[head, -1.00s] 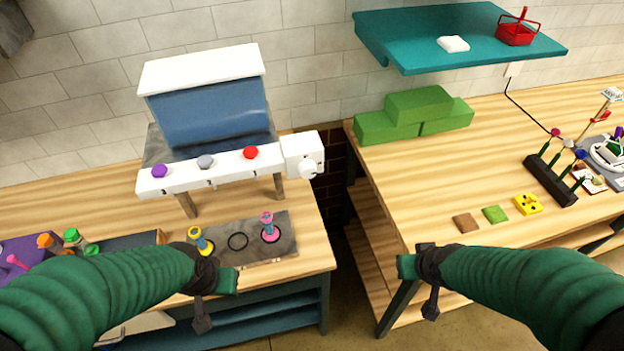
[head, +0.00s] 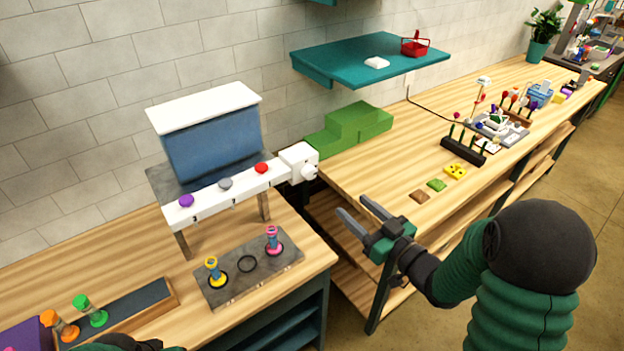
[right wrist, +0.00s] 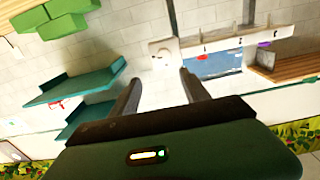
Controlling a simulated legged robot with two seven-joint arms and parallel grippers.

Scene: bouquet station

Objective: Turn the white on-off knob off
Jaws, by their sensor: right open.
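The white knob (head: 310,173) is on a white box (head: 295,155) at the right end of the dispenser's white front bar (head: 215,198). The box also shows in the right wrist view (right wrist: 157,47), with the knob (right wrist: 164,62) small and blurred on it. My right gripper (head: 353,206) is open and empty, in front of and to the right of the knob, apart from it. Its two fingers point toward the box in the right wrist view (right wrist: 160,78). Only a piece of my left arm shows at the bottom left of the head view; its gripper is hidden.
The bar carries purple (head: 186,201), grey (head: 225,184) and red (head: 262,168) buttons. Green blocks (head: 350,128) sit on the right table behind my gripper. A teal shelf (head: 335,65) hangs above. A gap separates the two tables.

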